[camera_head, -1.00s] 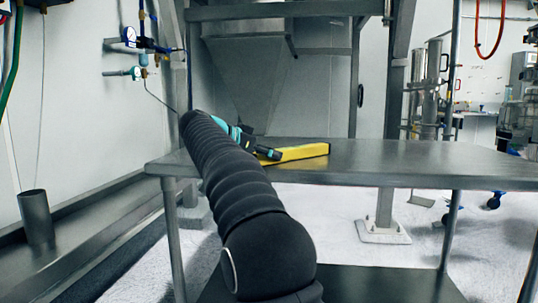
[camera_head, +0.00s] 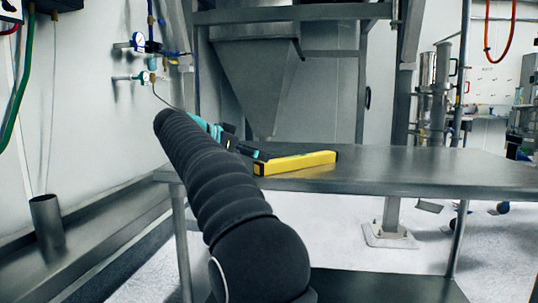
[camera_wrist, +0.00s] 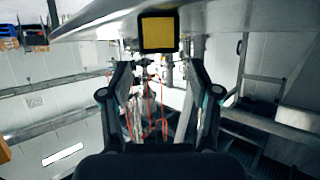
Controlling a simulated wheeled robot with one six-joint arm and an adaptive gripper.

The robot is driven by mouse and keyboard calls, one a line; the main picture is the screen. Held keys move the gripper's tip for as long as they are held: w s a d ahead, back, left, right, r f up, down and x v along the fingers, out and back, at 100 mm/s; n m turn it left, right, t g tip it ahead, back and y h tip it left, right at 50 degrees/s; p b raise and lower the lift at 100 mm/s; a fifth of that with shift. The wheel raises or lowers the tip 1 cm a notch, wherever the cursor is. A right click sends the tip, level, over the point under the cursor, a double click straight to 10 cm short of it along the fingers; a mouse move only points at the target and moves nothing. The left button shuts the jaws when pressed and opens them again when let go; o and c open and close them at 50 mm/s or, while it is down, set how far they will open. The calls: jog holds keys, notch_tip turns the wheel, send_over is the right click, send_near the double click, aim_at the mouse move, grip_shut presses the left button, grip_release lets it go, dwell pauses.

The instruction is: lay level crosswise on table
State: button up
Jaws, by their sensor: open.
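The level is a yellow bar (camera_head: 298,163) with black ends. It lies on the grey metal table (camera_head: 420,172) near its front left part, its length running mostly left to right in the head view. My gripper (camera_head: 262,154) is at the level's left end, partly overlapping it in the head view. In the wrist view my gripper (camera_wrist: 159,72) has its two fingers spread wide with nothing between them. The level's square end (camera_wrist: 158,32) faces the wrist camera, just above the gap between the fingertips. Contact does not show.
A hopper (camera_head: 255,75) on a metal frame stands behind the table. Valves and gauges (camera_head: 140,42) are on the left wall. The right half of the tabletop is clear. A metal cup (camera_head: 47,222) stands at the lower left.

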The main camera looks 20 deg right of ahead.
jog(key=shift+p+v, duration=0.4)
jog(key=shift+v, duration=1.75)
